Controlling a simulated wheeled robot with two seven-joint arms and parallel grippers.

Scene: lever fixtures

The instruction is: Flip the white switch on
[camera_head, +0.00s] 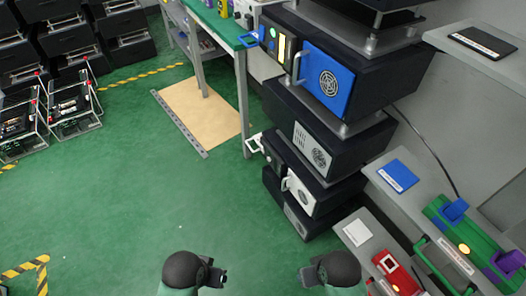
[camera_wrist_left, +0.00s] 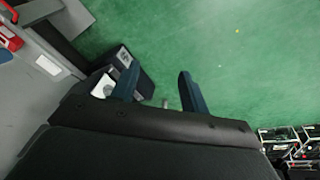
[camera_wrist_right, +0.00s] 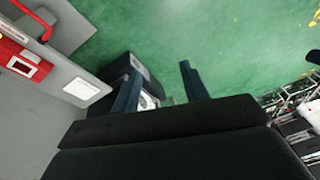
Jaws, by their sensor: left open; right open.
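A red fixture (camera_head: 397,277) with a small white square part (camera_head: 390,264) on it stands on the lower right shelf in the head view. I take this part to be the white switch, but its on or off position is too small to tell. The red fixture also shows at the left edge of the right wrist view (camera_wrist_right: 24,62). My left gripper (camera_head: 222,277) is open and empty over the floor at the bottom of the head view. My right gripper (camera_head: 304,276) is open and empty, left of the red fixture and apart from it.
A flat white plate (camera_head: 357,232) lies beside the red fixture. A green fixture (camera_head: 465,240) with blue and purple parts is farther right, near a blue plate (camera_head: 398,175). Stacked dark machines (camera_head: 330,150) stand behind the shelves.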

